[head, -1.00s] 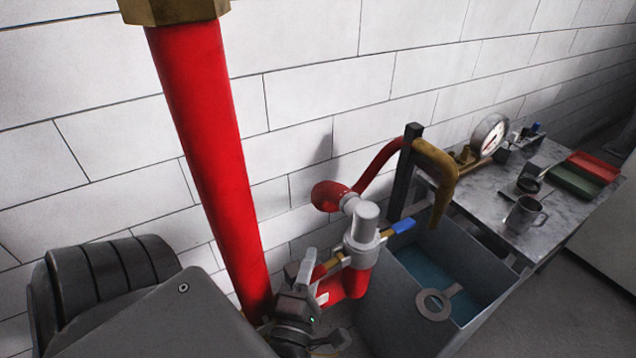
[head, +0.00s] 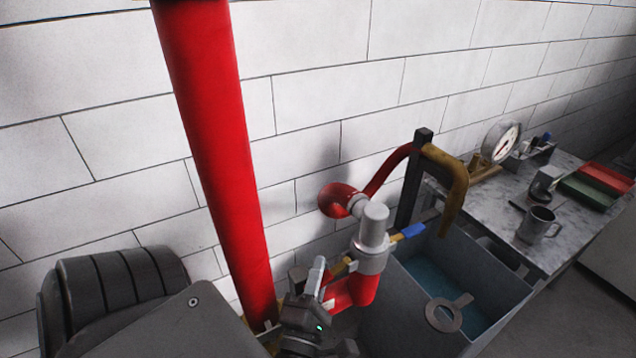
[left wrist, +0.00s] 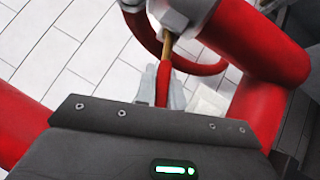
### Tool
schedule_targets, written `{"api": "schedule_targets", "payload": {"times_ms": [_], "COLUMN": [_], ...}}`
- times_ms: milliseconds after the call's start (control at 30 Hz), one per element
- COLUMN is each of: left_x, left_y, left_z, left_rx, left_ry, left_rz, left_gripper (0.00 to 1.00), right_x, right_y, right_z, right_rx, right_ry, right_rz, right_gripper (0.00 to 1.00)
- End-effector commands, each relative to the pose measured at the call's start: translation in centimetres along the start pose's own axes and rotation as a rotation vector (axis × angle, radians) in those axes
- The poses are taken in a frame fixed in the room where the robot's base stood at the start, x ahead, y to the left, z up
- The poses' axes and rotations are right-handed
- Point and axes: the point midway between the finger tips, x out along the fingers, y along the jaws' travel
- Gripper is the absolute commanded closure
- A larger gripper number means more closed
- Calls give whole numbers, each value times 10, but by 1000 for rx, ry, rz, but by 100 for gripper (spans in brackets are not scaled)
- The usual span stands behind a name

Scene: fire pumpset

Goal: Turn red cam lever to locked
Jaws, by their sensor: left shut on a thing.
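The red cam lever (left wrist: 162,86) shows in the left wrist view as a red grip on a brass-coloured stem, below a grey fitting (left wrist: 183,15). My left gripper (left wrist: 163,88) is shut on the red grip, with a grey finger on each side. In the head view my left gripper (head: 317,278) is beside the red pipe body below the grey-capped valve (head: 373,228). There the gripper mostly hides the lever; a short brass-coloured piece (head: 340,267) shows beside the fingers. My right gripper is out of view.
A thick red upright pipe (head: 215,150) stands left of the gripper. A blue-handled lever (head: 412,231) sticks out right of the valve. A grey water tank (head: 490,265) and a marble-topped bench (head: 560,225) with a mug (head: 537,224) are to the right.

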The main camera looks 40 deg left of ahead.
Motion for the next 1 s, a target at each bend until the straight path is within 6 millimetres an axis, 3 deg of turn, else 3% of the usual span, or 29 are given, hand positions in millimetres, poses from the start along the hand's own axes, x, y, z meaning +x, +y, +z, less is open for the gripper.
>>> {"api": "schedule_targets", "payload": {"times_ms": [33, 333, 500, 833, 867, 1000], "left_x": [-2, 0, 2, 3, 3, 3], "left_y": [-13, -23, -22, -20, -20, -20], "left_z": [-4, -1, 1, 2, 2, 2], "left_rx": [-32, -210, -255, -261, -261, -261], "left_ry": [5, 4, 3, 2, 2, 1], "left_rz": [35, 213, 258, 264, 264, 263], "left_gripper": [100, 100, 100, 100, 87, 68], "right_x": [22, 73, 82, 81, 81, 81], "right_y": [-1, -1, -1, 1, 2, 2], "right_z": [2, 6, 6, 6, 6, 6], "right_rx": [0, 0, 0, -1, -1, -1], "right_ry": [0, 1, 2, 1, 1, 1], "right_rz": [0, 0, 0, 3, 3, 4], "right_gripper": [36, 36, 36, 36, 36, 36]}}
